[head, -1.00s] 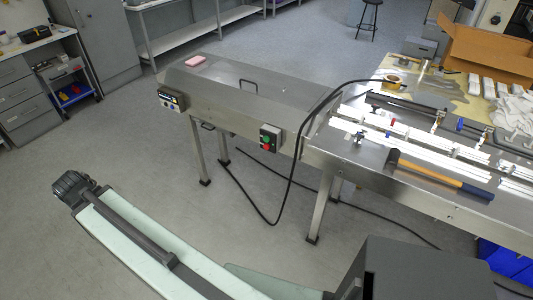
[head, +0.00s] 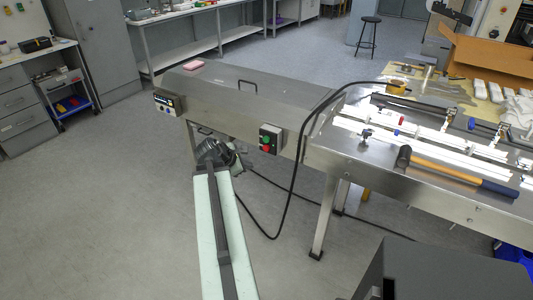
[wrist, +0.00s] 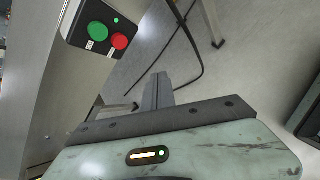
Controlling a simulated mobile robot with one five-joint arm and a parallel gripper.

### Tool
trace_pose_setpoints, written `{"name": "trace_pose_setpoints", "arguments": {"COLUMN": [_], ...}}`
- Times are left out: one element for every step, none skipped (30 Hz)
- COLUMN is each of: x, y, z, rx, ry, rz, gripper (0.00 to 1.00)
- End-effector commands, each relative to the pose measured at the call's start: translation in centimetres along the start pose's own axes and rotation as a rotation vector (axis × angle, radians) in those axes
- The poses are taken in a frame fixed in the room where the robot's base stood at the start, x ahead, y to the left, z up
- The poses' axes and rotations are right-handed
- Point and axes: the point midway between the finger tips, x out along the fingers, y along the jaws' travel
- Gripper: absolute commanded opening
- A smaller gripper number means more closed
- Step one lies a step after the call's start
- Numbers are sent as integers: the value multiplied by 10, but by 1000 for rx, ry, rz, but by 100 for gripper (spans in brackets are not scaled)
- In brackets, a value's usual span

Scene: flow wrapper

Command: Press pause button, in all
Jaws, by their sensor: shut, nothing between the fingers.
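A dark control box (head: 270,138) with a green button above a red button sits on the side of the steel machine (head: 240,98). In the wrist view the green button (wrist: 97,32) and red button (wrist: 120,41) are at the upper left, with small white labels I cannot read. A small green lamp is beside them. A second panel (head: 167,103) with a display and small buttons is at the machine's left end. My gripper (wrist: 158,78) is shut and empty, below and apart from the box. In the head view its fingers are hard to make out. No button is clearly marked pause.
A black cable (head: 290,190) hangs from the machine beside the box and loops to the floor. Steel legs (head: 325,215) stand under the table at the right. A hammer (head: 455,172) lies on the table edge. The floor at the left is clear.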

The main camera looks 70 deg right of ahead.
Motion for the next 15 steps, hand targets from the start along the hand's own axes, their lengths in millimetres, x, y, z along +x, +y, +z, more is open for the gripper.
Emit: {"name": "trace_pose_setpoints", "arguments": {"x": [0,0,0,0,0,0,0,0,0,1,2,5,7,9,13], "y": [0,0,0,0,0,0,0,1,1,2,3,5,6,8,11], "z": [1,1,1,0,0,0,0,0,1,1,2,3,5,6,9], "rx": [-1,-1,-1,0,0,0,0,1,1,1,2,2,3,3,3], "ry": [-1,-1,0,0,0,0,0,1,1,1,1,1,1,1,1], "rz": [0,0,0,0,0,0,0,0,0,0,0,0,0,0,0], "gripper": [0,0,0,0,0,0,0,0,0,0,0,0,0,0,0]}}
